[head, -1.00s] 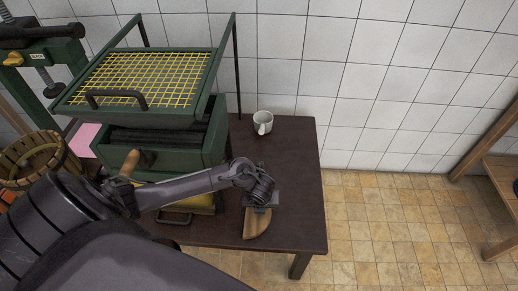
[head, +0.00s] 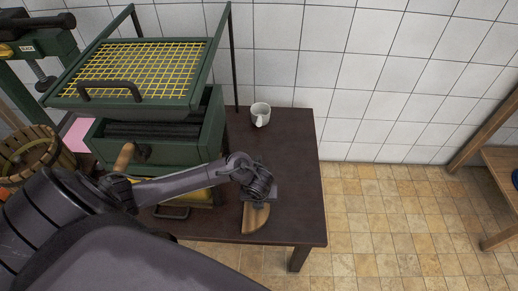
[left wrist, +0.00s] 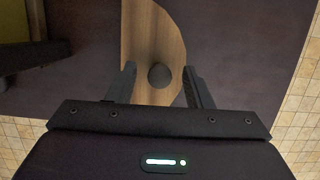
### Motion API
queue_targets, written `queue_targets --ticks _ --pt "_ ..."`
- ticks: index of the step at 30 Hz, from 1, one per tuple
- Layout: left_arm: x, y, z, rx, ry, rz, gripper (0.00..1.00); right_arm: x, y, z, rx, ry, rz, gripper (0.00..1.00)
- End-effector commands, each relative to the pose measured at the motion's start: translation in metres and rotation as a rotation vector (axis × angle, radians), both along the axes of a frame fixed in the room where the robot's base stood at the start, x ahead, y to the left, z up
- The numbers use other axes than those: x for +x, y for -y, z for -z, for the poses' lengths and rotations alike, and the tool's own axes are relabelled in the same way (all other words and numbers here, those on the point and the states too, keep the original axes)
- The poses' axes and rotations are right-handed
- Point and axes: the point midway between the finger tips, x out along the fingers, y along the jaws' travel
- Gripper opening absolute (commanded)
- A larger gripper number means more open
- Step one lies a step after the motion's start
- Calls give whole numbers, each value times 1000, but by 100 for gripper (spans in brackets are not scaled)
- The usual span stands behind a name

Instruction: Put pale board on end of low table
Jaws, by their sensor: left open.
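The pale board (head: 254,222) lies flat on the dark low table (head: 292,190), near its front right end. In the left wrist view the board (left wrist: 150,30) has one curved edge and one straight edge, with a dark round knob (left wrist: 159,76) on top. My left gripper (head: 258,201) is over the board. In the left wrist view my left gripper (left wrist: 158,82) is open, with one finger on each side of the knob and apart from it. The part of the board beneath the gripper body is hidden. My right gripper is not in view.
A green crusher (head: 160,135) with a yellow grid stands on the left of the table. A white mug (head: 260,114) stands at the back. A slatted wooden basket (head: 32,158) is at far left. The table's right strip is clear.

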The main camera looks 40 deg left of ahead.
Motion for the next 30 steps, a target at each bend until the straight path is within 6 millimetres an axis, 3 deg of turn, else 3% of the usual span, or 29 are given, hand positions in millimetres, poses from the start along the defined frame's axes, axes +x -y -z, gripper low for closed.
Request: queue_targets --ticks 15,21,30 --pt "-22 14 -99 1 2 2 46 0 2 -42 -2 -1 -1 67" --pt "-26 17 -112 0 1 1 46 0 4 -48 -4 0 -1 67" --pt "-26 17 -113 1 1 1 46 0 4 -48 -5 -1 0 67"
